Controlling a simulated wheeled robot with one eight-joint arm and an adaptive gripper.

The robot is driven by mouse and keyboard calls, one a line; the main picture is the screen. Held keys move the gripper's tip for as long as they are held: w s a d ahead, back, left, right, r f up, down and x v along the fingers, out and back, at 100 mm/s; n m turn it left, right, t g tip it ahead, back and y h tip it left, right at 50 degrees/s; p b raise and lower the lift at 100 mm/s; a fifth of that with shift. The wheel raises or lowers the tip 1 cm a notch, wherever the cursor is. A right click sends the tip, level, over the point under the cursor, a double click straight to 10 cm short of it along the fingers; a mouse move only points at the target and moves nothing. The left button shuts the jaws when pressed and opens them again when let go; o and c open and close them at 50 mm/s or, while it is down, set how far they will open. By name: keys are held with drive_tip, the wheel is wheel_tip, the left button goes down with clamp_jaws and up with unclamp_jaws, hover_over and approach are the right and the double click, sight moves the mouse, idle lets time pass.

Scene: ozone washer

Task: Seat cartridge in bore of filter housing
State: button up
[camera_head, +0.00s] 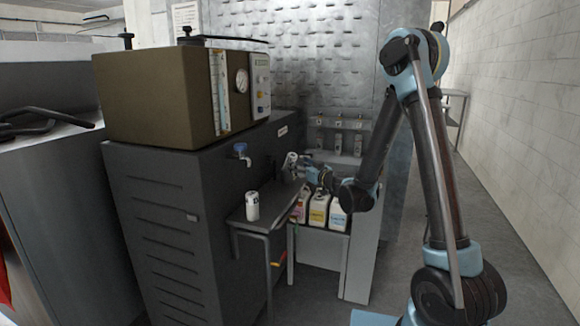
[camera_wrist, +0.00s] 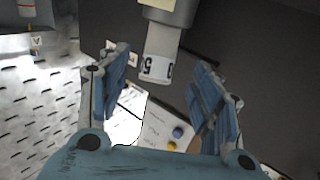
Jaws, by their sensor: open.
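In the wrist view a white cylinder with dark printed characters, apparently the cartridge (camera_wrist: 158,68), extends from a grey round body with a yellow label, apparently the filter housing (camera_wrist: 172,12). How deep the cartridge sits in the bore is hidden. My gripper (camera_wrist: 165,85) is open, with one blue-padded finger on each side and visible gaps to the white cylinder. In the head view my gripper (camera_head: 300,166) is beside the dark cabinet's right side, above the shelf, and its fingers are small there.
A white canister (camera_head: 252,206) stands upright on the narrow shelf (camera_head: 268,203). A blue-handled tap (camera_head: 240,151) juts from the dark cabinet (camera_head: 165,225). Several labelled jugs (camera_head: 319,209) stand below my forearm. A brown unit with a gauge (camera_head: 165,95) sits on top.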

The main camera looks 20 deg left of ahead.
drive_tip(key=shift+f+x, duration=0.15)
drive_tip(key=shift+x, duration=1.55)
drive_tip(key=shift+f+x, duration=0.15)
drive_tip(key=shift+x, duration=1.5)
drive_tip(key=c, duration=1.3)
drive_tip(key=shift+w, duration=0.1)
